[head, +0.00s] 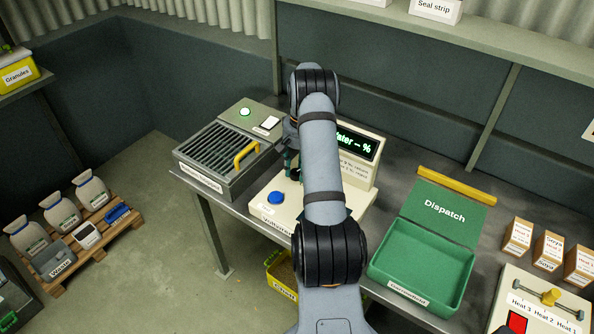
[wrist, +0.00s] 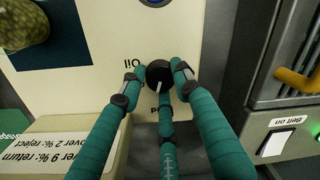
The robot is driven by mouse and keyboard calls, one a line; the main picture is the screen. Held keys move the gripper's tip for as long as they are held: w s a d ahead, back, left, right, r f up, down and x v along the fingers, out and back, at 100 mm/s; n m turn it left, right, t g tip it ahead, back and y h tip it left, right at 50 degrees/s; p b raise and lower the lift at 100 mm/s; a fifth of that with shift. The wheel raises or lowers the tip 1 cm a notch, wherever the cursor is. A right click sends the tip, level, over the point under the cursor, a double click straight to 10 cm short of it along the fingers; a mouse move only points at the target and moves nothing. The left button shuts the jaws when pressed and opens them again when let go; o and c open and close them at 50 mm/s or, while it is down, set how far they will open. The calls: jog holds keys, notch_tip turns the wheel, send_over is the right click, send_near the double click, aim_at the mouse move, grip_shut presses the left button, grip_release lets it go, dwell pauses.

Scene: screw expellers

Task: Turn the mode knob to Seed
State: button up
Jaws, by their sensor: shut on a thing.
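The mode knob (wrist: 158,74) is a small round black knob with a white pointer mark, on a cream panel (wrist: 90,88) in the wrist view. Its mark points toward the bottom of that view, roughly at a partly hidden label. The "Oil" label, upside down, is to its upper left. My gripper (wrist: 158,80) has teal fingers closed around the knob, with one at the left, one at the right and one below. In the head view my gripper (head: 291,165) is at the cream unit (head: 258,212); my arm hides the knob there.
A grey grated machine (head: 215,155) with a yellow handle stands left of the cream unit. A blue button (head: 276,198) is on the cream unit, with a water display (head: 357,142) behind. A green Dispatch box (head: 425,260) lies open at right.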

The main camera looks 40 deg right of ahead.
jog(key=shift+n, duration=1.6)
jog(key=o, duration=1.2)
jog(key=shift+c, duration=0.2)
notch_tip(320, 180, up, 12)
jog(key=shift+d, duration=0.35)
jog(key=shift+s, duration=0.1)
